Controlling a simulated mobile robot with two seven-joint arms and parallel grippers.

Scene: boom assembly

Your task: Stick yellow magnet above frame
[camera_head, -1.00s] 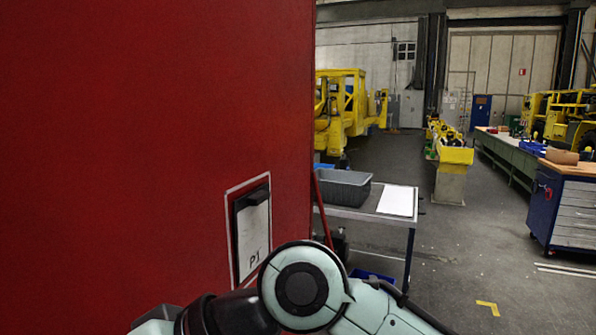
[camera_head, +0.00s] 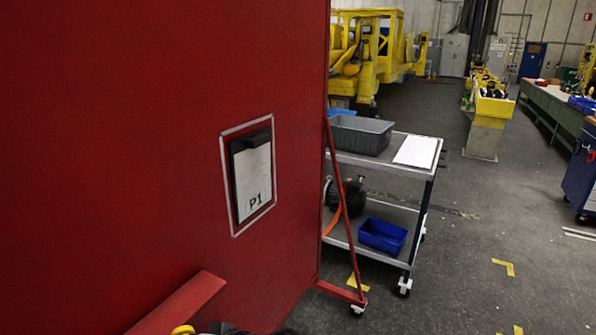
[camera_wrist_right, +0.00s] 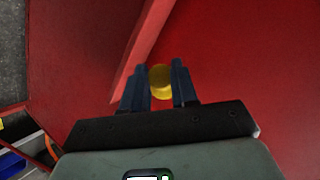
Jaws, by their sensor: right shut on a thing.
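A white-outlined frame (camera_head: 224,180) on the large red panel (camera_head: 110,110) surrounds a dark clip holder with a white sheet marked P1 (camera_head: 252,180). The panel surface above the frame is bare. In the right wrist view, my right gripper (camera_wrist_right: 160,86) is shut on the round yellow magnet (camera_wrist_right: 161,76), held between its dark fingers in front of the red surface. A bit of the yellow magnet (camera_head: 183,330) also shows at the bottom edge of the head view, below the frame. My left gripper is not in view.
A red bar (camera_head: 180,305) sticks out from the panel at lower left, close to the magnet. Right of the panel stands a cart (camera_head: 409,183) with a grey bin (camera_head: 362,134) and a blue bin (camera_head: 382,235). The floor (camera_head: 460,270) further right is open.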

